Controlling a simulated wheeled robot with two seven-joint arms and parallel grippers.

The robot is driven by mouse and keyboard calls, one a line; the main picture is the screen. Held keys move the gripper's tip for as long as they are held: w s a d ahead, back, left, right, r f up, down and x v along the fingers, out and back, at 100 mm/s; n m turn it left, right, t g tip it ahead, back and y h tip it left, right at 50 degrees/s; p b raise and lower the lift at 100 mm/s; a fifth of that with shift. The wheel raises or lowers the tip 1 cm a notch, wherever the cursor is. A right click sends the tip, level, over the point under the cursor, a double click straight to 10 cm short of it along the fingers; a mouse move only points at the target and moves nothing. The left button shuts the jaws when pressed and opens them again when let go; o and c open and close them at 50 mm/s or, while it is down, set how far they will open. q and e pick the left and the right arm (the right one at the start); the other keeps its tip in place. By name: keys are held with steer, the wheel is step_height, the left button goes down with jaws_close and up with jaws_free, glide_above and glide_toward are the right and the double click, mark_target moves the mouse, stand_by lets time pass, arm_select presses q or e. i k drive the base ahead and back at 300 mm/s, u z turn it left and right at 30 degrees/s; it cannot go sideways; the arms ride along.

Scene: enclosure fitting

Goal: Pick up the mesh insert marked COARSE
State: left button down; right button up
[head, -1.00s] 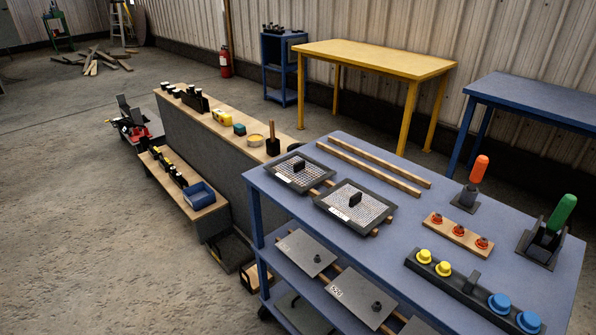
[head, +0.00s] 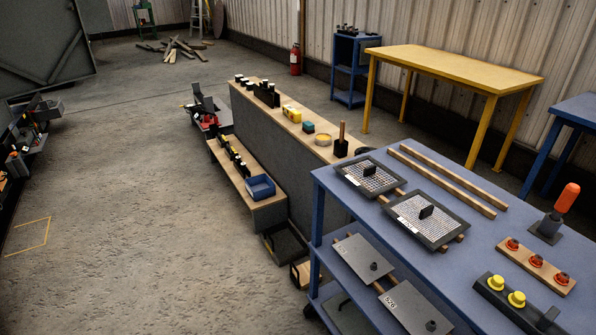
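Two mesh inserts with dark frames and black upright handles lie on wooden strips on the blue table. One mesh insert (head: 369,179) is at the table's far left corner. The other mesh insert (head: 427,219) lies nearer and to the right, and looks a little larger. Each has a small white label on its front left edge. The lettering is too small to read, so I cannot tell which is marked COARSE. Neither of my grippers shows in the head view.
The blue table (head: 480,222) also holds two wooden bars (head: 448,180), an orange-handled tool (head: 567,198) and knob racks. Grey plates (head: 362,256) lie on its lower shelf. A long bench (head: 290,130) stands left of it. The floor (head: 140,220) at left is open.

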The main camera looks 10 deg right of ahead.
mark_target(371, 178)
steer(key=u, duration=0.6)
steer(key=i, duration=3.45)
steer(key=z, duration=3.3)
